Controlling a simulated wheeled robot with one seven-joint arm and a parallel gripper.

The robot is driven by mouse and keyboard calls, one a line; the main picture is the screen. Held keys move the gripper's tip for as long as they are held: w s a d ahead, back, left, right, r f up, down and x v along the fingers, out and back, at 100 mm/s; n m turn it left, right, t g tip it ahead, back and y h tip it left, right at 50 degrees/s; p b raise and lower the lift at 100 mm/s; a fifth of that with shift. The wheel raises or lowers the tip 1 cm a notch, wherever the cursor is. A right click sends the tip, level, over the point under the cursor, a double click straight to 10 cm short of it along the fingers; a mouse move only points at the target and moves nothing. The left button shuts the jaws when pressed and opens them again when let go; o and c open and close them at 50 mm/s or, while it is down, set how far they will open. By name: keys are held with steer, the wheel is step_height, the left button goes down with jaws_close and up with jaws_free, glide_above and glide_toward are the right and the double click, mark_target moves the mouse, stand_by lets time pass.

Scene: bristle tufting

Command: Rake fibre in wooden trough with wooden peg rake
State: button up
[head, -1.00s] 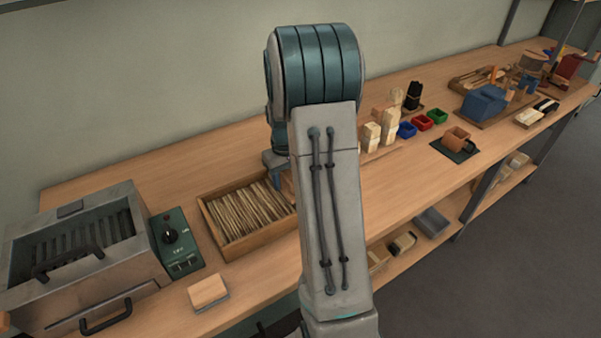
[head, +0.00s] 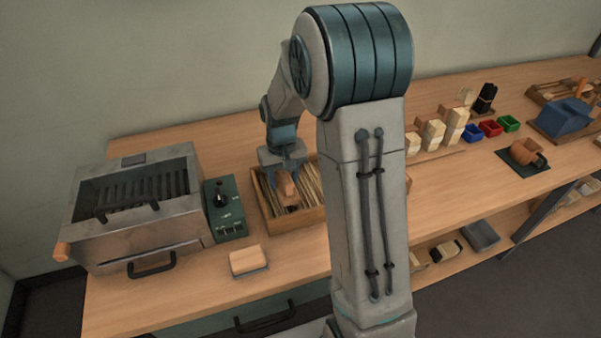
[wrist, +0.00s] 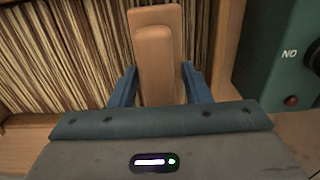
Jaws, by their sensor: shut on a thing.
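The wooden trough (head: 296,222) stands on the bench, filled with long pale fibre (head: 310,186) lying in rows. My gripper (head: 285,175) is over the trough's left part, pointing down. Its blue fingers (wrist: 157,85) are shut on a brown wooden block-like piece, which I take to be the peg rake (wrist: 157,45); it also shows in the head view (head: 288,190). The rake's pegs are hidden, so I cannot tell whether they touch the fibre. In the wrist view the fibre (wrist: 60,55) lies left of the rake.
A metal machine (head: 135,235) with black handles and a green control box (head: 224,208) stand left of the trough. A wood-topped block (head: 248,260) lies in front. Small coloured bins (head: 490,128) and pale blocks (head: 433,132) stand to the right.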

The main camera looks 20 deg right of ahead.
steer(key=shift+a, duration=1.45)
steer(key=shift+d, duration=0.1)
steer(key=shift+d, duration=1.6)
steer(key=shift+a, duration=0.1)
steer(key=shift+a, duration=1.75)
